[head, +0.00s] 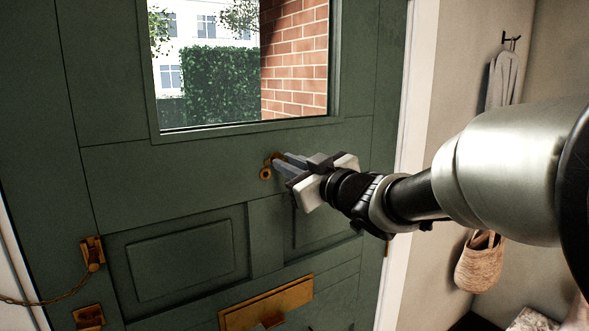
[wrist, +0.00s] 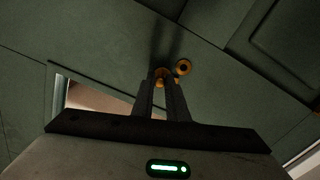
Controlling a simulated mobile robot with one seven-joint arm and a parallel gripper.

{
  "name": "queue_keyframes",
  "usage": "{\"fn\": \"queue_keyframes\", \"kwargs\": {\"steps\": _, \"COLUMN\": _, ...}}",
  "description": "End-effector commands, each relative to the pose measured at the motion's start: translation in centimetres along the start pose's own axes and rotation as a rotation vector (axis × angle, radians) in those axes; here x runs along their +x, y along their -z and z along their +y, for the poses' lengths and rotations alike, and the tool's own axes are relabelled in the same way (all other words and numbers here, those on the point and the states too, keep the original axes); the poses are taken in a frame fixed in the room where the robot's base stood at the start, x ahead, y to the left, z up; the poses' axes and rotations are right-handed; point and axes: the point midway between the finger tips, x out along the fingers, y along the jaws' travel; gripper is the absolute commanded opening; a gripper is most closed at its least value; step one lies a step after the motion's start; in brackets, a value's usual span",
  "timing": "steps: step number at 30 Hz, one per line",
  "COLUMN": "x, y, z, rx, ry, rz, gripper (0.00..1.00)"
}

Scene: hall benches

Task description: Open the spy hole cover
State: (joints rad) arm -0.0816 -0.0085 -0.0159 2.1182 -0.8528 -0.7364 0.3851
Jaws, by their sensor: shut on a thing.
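The spy hole (head: 265,174) is a small brass ring with a dark centre in the green door, below the window. It also shows in the wrist view (wrist: 183,67), with its centre uncovered. The brass spy hole cover (wrist: 160,74) lies beside the ring, between my fingertips. In the head view the cover (head: 277,157) is mostly hidden by the fingers, just above and right of the ring. My gripper (head: 284,159) is shut on the cover, its fingers pointing at the door. It also shows in the wrist view (wrist: 161,84).
A brass letter plate (head: 266,303) sits lower on the door. A door chain (head: 92,254) and another brass fitting (head: 88,317) are at the left. A woven bag (head: 480,262) and a grey garment (head: 503,78) hang on the right wall.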

Motion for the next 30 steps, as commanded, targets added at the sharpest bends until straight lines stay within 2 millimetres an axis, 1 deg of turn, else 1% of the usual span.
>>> {"fn": "queue_keyframes", "kwargs": {"steps": 1, "x": 0.0, "y": 0.1, "z": 0.0, "rx": 0.001, "ry": -0.001, "rz": 0.000, "gripper": 0.00}}
{"fn": "queue_keyframes", "kwargs": {"steps": 2, "x": 0.0, "y": 0.1, "z": 0.0, "rx": 0.001, "ry": -0.001, "rz": 0.001, "gripper": 0.18}}
{"fn": "queue_keyframes", "kwargs": {"steps": 4, "x": 0.0, "y": 0.1, "z": 0.0, "rx": 0.001, "ry": -0.001, "rz": 0.001, "gripper": 0.30}}
{"fn": "queue_keyframes", "kwargs": {"steps": 5, "x": 0.0, "y": 0.1, "z": 0.0, "rx": 0.001, "ry": -0.001, "rz": 0.001, "gripper": 0.32}}
{"fn": "queue_keyframes", "kwargs": {"steps": 13, "x": -0.1, "y": 0.0, "z": 0.0, "rx": 0.002, "ry": -0.001, "rz": 0.001, "gripper": 0.32}}
{"fn": "queue_keyframes", "kwargs": {"steps": 17, "x": -0.9, "y": 0.1, "z": 0.1, "rx": 0.001, "ry": -0.003, "rz": 0.001, "gripper": 0.32}}
{"fn": "queue_keyframes", "kwargs": {"steps": 20, "x": -2.4, "y": 0.1, "z": 0.1, "rx": 0.001, "ry": -0.003, "rz": 0.002, "gripper": 0.32}}
{"fn": "queue_keyframes", "kwargs": {"steps": 23, "x": -4.7, "y": 0.1, "z": 0.2, "rx": 0.000, "ry": -0.005, "rz": 0.002, "gripper": 0.32}}
{"fn": "queue_keyframes", "kwargs": {"steps": 30, "x": -10.7, "y": 0.2, "z": 0.1, "rx": 0.001, "ry": -0.005, "rz": 0.003, "gripper": 0.32}}
